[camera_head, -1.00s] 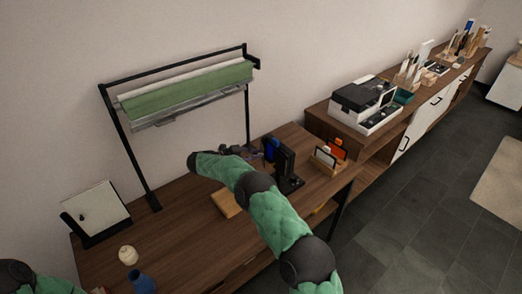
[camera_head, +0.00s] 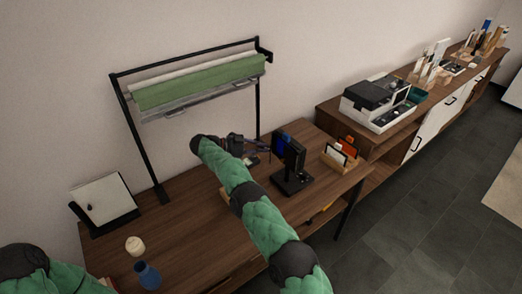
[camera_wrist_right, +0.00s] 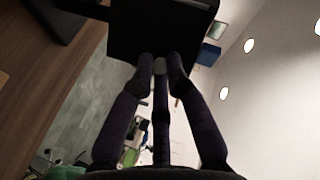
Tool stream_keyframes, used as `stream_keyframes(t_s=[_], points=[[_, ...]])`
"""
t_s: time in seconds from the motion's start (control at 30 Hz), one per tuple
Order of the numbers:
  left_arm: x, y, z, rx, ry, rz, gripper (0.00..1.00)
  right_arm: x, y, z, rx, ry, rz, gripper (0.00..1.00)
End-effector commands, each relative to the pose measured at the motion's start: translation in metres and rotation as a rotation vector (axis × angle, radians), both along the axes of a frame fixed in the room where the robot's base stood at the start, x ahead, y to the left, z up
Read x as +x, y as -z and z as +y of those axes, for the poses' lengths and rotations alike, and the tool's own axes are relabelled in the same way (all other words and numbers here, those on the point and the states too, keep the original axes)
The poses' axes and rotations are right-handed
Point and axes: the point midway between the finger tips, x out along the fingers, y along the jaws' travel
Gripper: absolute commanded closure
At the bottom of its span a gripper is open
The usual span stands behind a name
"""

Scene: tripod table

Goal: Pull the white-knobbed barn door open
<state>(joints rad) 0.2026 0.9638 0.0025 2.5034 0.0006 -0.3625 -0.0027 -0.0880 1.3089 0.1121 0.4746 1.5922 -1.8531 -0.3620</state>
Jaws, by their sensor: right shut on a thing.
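A black lamp-like unit (camera_head: 293,180) with upright dark panels stands on the wooden table (camera_head: 195,215). In the right wrist view, one flat black panel (camera_wrist_right: 160,30), which appears to be the barn door, fills the top middle. A pale round knob (camera_wrist_right: 160,66) shows at its lower edge. My right gripper (camera_head: 266,150) reaches the unit from the left. In the wrist view its dark fingers (camera_wrist_right: 160,75) close around the knob and are shut on it. The panel's hinge and how far it stands open cannot be told. My left arm shows at the lower left, its gripper out of view.
A wooden card holder (camera_head: 340,160) is right of the unit. A white jar (camera_head: 135,245), a blue vase (camera_head: 147,275) and a tilted white panel (camera_head: 103,198) are at left. A printer (camera_head: 375,102) sits on the sideboard.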

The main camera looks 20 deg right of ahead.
Motion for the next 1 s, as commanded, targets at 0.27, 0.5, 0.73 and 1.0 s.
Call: stream_keyframes(t_s=[0.27,0.5,0.73,1.0], points=[[0.0001,0.001,0.0,0.0,0.0,0.0,0.02,0.0002,-0.0001,-0.0006,0.0,0.012,0.0,1.0],[0.0002,0.0009,0.0,0.0,0.0,0.0,0.02,0.0002,-0.0004,-0.0007,0.0,0.013,-0.001,1.0],[0.0001,0.0009,0.0,0.0,0.0,0.0,0.02,0.0003,-0.0003,-0.0005,0.0,0.011,-0.001,0.61],[0.0002,0.001,0.0,0.0,0.0,0.0,0.02,0.0006,-0.001,0.0,-0.001,0.01,-0.001,0.61]])
